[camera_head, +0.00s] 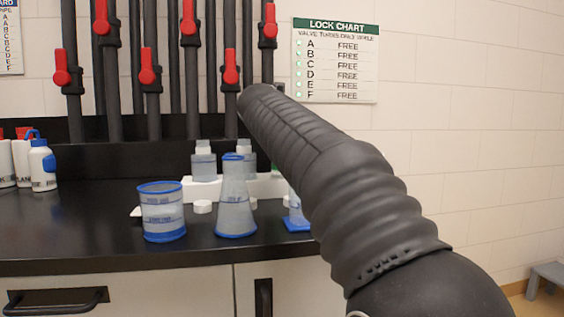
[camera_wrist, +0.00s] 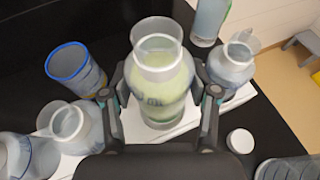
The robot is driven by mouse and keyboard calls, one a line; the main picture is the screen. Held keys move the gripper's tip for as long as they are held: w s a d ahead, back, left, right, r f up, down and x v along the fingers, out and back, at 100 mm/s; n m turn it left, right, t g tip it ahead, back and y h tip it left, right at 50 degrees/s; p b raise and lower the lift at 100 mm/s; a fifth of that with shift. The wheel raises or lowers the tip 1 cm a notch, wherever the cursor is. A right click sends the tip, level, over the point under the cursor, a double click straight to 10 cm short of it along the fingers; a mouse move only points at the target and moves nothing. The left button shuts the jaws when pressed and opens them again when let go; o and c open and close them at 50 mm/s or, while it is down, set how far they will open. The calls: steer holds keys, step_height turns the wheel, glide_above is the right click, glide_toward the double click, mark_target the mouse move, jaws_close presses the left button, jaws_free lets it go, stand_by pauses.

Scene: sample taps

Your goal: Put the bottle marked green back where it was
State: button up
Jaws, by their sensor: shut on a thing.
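The bottle with a green tint (camera_wrist: 162,88) is clear with a wide open neck and pale green contents in the wrist view. My gripper (camera_wrist: 160,98) is shut on it, one finger on each side of its body. The white tray (camera_wrist: 140,132) shows under and around the bottle; I cannot tell whether the bottle's base touches it. In the head view my arm hides the gripper and most of the held bottle. The tray (camera_head: 268,188) stands at the back of the black bench there, with two clear bottles (camera_head: 204,166) (camera_head: 246,160) at it.
A blue-rimmed beaker (camera_head: 162,214), a conical flask (camera_head: 236,208), a blue-based vessel (camera_head: 297,222) and a white cap (camera_head: 202,206) stand or lie in front of the tray. White wash bottles (camera_head: 42,166) are at left. Pipes with red taps (camera_head: 231,68) rise behind.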

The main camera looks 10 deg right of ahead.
step_height(320, 180, down, 4)
steer(key=shift+r+b, duration=0.2)
steer(key=shift+b, duration=0.7)
jaws_close()
steer(key=shift+f, duration=0.5)
steer(key=o, duration=1.2)
jaws_free()
steer(key=shift+w+f, duration=0.1)
steer(key=shift+w+d, duration=0.1)
steer(key=shift+w, duration=0.05)
steer(key=shift+r, duration=0.25)
